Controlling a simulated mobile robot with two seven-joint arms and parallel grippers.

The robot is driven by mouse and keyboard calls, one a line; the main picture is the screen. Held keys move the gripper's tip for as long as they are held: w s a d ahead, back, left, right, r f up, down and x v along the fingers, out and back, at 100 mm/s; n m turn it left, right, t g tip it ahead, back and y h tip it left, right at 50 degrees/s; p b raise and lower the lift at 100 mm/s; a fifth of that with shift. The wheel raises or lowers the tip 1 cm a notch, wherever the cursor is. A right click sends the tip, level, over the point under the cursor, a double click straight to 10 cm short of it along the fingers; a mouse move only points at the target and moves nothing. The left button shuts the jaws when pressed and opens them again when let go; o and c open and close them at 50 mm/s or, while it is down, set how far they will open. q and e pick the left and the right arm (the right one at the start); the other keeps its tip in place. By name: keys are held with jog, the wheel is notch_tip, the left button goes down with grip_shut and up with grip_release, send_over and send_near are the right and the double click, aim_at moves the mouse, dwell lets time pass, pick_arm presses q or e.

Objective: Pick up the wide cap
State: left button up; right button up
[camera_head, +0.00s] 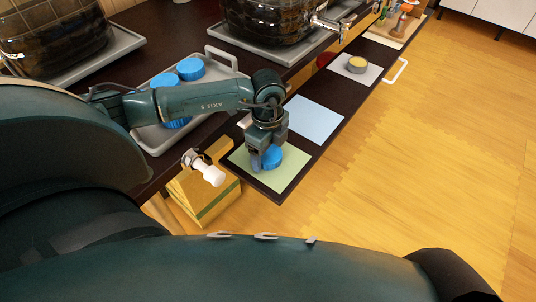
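A blue cap (272,157) is at the green mat (290,176) near the front corner of the dark counter. My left gripper (262,160) points down right at this cap, with a finger beside its left side. The gripper partly hides the cap, and I cannot tell whether the fingers are closed on it. More blue caps (190,69) lie in the grey tray (158,139), partly hidden by my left arm. Which cap is the wide one is not clear. My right gripper is not in view.
A pale blue mat (315,118) lies empty beyond the green one. A grey and yellow round item (356,64) sits on a white mat. Large dark tapped jars (275,18) stand at the back. A white-ended tap (209,172) juts near the counter edge. The wooden floor at right is clear.

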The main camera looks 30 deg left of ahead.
pick_arm(q)
jog(key=c, duration=0.7)
